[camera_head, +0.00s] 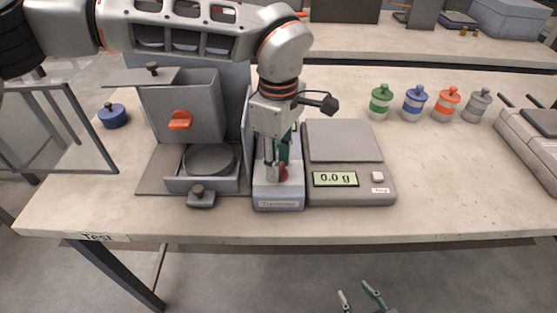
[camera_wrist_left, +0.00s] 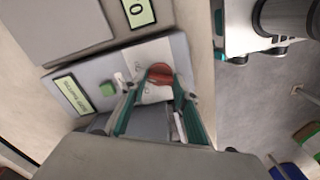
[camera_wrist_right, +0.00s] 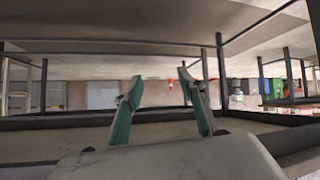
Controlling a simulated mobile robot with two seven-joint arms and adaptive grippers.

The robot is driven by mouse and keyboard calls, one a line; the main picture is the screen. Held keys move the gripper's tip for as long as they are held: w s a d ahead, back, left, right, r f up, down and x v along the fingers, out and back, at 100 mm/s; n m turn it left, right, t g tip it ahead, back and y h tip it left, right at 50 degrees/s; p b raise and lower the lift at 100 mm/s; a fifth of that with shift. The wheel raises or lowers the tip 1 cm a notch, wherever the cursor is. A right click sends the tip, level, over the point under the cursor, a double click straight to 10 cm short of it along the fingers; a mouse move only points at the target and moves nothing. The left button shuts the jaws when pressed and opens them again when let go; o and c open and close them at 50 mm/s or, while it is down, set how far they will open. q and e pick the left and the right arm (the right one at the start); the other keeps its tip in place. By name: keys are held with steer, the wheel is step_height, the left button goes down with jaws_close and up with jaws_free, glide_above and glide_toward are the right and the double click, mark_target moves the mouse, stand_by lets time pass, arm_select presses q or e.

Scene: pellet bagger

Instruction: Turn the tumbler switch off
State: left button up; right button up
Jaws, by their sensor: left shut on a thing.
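The tumbler machine is a narrow grey box (camera_head: 278,203) with a front label, on the table between a grey hopper unit and a scale. Its red switch knob (camera_head: 284,174) shows low at my fingers; it also shows as a red round knob in the left wrist view (camera_wrist_left: 160,73). My left gripper (camera_head: 277,172) points down from above and is shut on the red knob, with a finger on either side (camera_wrist_left: 158,85). The fingers partly hide the knob. My right gripper (camera_head: 360,297) is open and empty below the table's front edge; its spread fingers show in the right wrist view (camera_wrist_right: 160,90).
The scale (camera_head: 345,195) reading 0.0 g stands close on the right. The grey hopper unit (camera_head: 190,110) with an orange handle stands close on the left. Several coloured jars (camera_head: 414,103) stand further right. The table front (camera_head: 430,215) is clear.

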arm_select(q)
steer(key=n+p, duration=0.1)
steer(key=n, duration=0.1)
steer(key=shift+r+n, duration=0.1)
steer(key=shift+n, duration=1.2)
steer(key=n+p, duration=0.1)
steer(key=n, duration=0.1)
steer(key=shift+n, duration=0.4)
steer(key=n, duration=0.2)
steer(key=shift+n, duration=1)
arm_select(e)
steer(key=shift+s+a+r, duration=0.25)
steer(key=shift+s+r, duration=0.1)
steer(key=shift+r, duration=0.3)
steer(key=shift+w+r, duration=0.1)
steer(key=shift+r, duration=0.05)
arm_select(q)
steer(key=shift+s, duration=0.1)
